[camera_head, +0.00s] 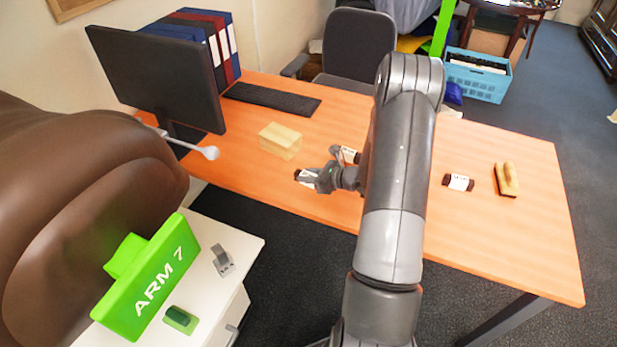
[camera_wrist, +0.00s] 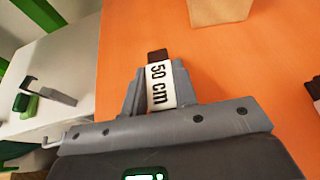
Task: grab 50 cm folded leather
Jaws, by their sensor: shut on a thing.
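The 50 cm folded leather (camera_wrist: 158,84) is a dark brown strip in a white band printed "50 cm". In the wrist view it lies between the two fingers of my gripper (camera_wrist: 160,98), which are shut on it. In the head view my gripper (camera_head: 322,178) is over the front edge of the orange desk (camera_head: 440,225), with the leather (camera_head: 306,176) at its tip. From these views I cannot tell whether the leather touches the desk. Part of it is hidden by the fingers.
Another banded roll (camera_head: 350,155) lies just behind my gripper. A third roll (camera_head: 459,182) and a wooden brush-like tool (camera_head: 507,180) lie to the right. A pale yellow block (camera_head: 280,141), keyboard (camera_head: 272,98) and monitor (camera_head: 165,80) are behind left. A white cabinet (camera_head: 245,245) stands at front left.

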